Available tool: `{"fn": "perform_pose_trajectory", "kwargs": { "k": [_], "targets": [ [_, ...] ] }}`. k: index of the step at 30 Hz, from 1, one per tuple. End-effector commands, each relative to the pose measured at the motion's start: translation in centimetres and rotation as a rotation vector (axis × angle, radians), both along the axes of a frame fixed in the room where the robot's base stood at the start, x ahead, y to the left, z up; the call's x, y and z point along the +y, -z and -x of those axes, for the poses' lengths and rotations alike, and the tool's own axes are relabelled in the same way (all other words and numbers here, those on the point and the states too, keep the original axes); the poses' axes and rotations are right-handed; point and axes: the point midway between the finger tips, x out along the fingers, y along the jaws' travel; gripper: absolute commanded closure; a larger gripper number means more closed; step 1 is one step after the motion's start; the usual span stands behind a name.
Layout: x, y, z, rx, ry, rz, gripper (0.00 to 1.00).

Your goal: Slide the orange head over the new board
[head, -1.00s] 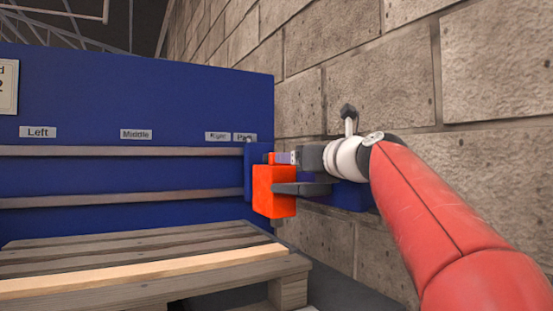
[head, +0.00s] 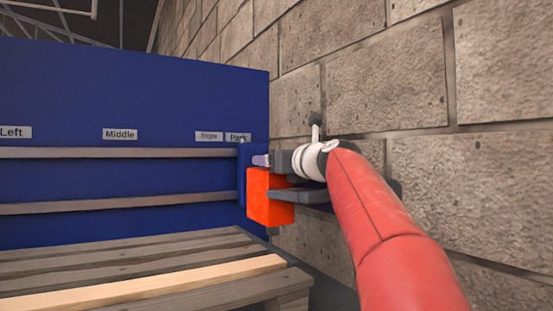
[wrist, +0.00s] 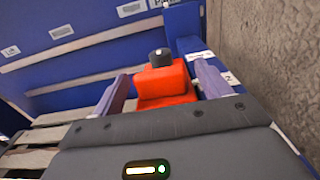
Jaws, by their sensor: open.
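The orange head (head: 268,198) hangs at the right end of the blue panel's rails, below the label Park. In the wrist view the orange head (wrist: 165,86), with a dark knob on top, sits between the two fingers of my gripper (wrist: 160,73). The fingers are apart, one on each side of it; I cannot tell whether either touches. In the head view my gripper (head: 275,177) reaches it from the right and partly hides it. The new board is the paler plank (head: 150,287) on the pallet, left of and below the head.
The blue panel (head: 120,90) carries two horizontal rails (head: 110,153) and the labels Left, Middle, Right and Park. A slatted wooden pallet (head: 110,262) stands in front. A block wall (head: 400,90) is close on the right, beside my arm.

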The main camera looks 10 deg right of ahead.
Motion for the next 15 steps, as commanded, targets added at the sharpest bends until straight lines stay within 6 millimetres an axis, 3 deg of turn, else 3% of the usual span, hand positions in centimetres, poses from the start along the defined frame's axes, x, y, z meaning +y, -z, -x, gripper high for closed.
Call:
{"fn": "perform_pose_trajectory", "kwargs": {
  "k": [11, 15],
  "targets": [
    [0.30, 0.00, -0.83, -0.001, 0.000, 0.000, 0.24],
    [0.29, 0.00, -0.82, -0.001, 0.000, 0.000, 0.41]
  ]
}}
